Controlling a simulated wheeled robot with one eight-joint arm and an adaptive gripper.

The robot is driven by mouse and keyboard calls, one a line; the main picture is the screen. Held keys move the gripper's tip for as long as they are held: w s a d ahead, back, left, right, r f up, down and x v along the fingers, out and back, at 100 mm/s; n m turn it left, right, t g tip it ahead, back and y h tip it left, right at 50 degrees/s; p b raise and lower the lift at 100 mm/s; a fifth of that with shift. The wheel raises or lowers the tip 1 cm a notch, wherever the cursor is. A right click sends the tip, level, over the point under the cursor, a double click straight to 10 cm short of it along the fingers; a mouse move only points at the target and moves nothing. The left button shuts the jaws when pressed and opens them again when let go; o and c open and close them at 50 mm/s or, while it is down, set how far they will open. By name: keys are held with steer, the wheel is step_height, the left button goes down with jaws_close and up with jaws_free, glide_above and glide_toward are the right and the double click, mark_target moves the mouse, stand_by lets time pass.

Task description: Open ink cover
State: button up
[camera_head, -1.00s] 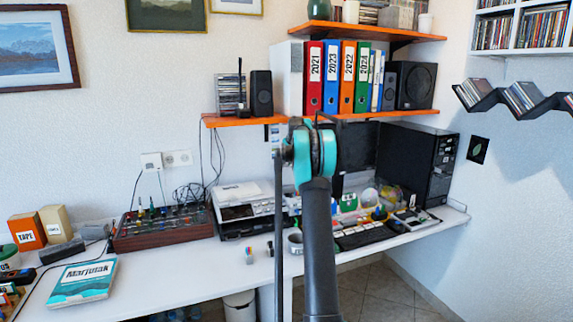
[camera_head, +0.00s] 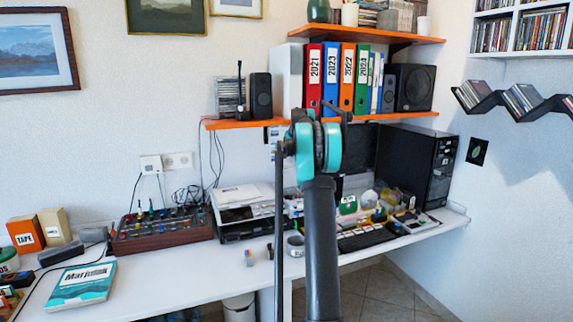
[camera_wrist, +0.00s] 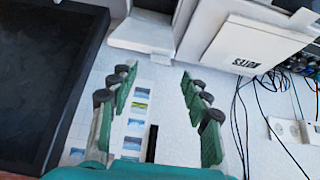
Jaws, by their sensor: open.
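A white and black printer (camera_head: 245,212) stands on the desk against the wall, left of my arm. White machine parts with a labelled flat panel (camera_wrist: 248,46) fill the top of the wrist view, and they look like the printer. I cannot tell which part is the ink cover or how it stands. My gripper (camera_wrist: 158,78) is open and empty in the wrist view, its green fingers spread with dark pads. It points toward the white machine and appears apart from it. In the head view my arm hides the gripper and part of the desk behind it.
A dark monitor (camera_wrist: 45,80) lies close on the left in the wrist view. Orange shelves (camera_head: 225,123) hang above the desk. A mixer (camera_head: 160,230) stands left of the printer, and a keyboard (camera_head: 368,238) right of my arm. The desk front (camera_head: 185,270) is mostly clear.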

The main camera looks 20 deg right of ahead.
steer(key=v, duration=0.6)
steer(key=shift+c, duration=0.6)
